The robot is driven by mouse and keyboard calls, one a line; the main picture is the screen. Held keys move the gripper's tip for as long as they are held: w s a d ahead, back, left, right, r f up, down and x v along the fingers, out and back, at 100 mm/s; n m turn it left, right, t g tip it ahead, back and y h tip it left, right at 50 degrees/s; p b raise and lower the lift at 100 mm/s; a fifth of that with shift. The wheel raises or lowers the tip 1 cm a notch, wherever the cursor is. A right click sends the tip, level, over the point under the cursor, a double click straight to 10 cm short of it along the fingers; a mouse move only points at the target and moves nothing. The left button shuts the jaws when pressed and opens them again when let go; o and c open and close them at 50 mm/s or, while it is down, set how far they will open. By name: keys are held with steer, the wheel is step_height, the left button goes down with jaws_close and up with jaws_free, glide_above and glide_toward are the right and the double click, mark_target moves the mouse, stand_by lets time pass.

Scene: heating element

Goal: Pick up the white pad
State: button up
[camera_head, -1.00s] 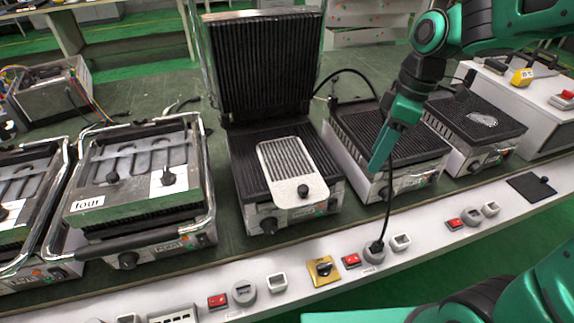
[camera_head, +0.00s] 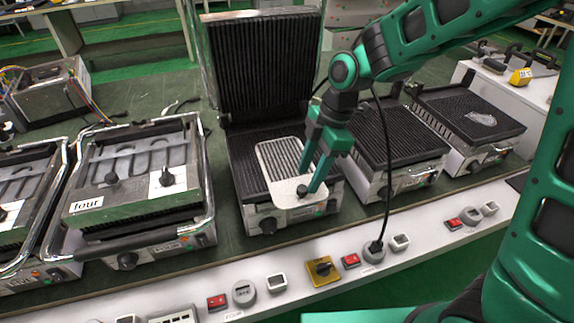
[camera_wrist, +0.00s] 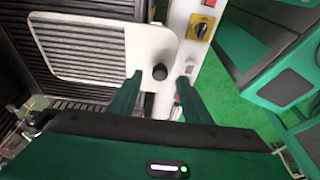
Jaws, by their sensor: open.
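The white pad (camera_head: 293,199) is a flat plate with rounded corners, a ribbed inner panel and a black knob (camera_head: 302,190) near its front edge. It lies on the lower ribbed plate of the open grill (camera_head: 247,176). It also shows in the wrist view (camera_wrist: 142,48), where the black knob (camera_wrist: 160,72) stands beyond my fingertips. My gripper (camera_head: 308,180) is open over the front right part of the pad, with its fingers pointing down near the knob. In the wrist view my gripper (camera_wrist: 160,82) has its two fingers apart, with the knob roughly between their tips. Contact cannot be told.
A closed grill labelled four (camera_head: 142,190) stands to the left. Two more ribbed grills stand to the right, the nearer one (camera_head: 392,150) under my arm. The raised grill lid (camera_head: 262,62) stands behind the pad. A white switch panel (camera_head: 330,262) runs along the front.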

mark_target(303, 187)
steer(key=shift+x, duration=1.95)
steer(key=shift+a, duration=0.1)
steer(key=shift+c, duration=0.5)
jaws_close()
steer(key=shift+r, duration=0.1)
steer(key=shift+r, duration=0.1)
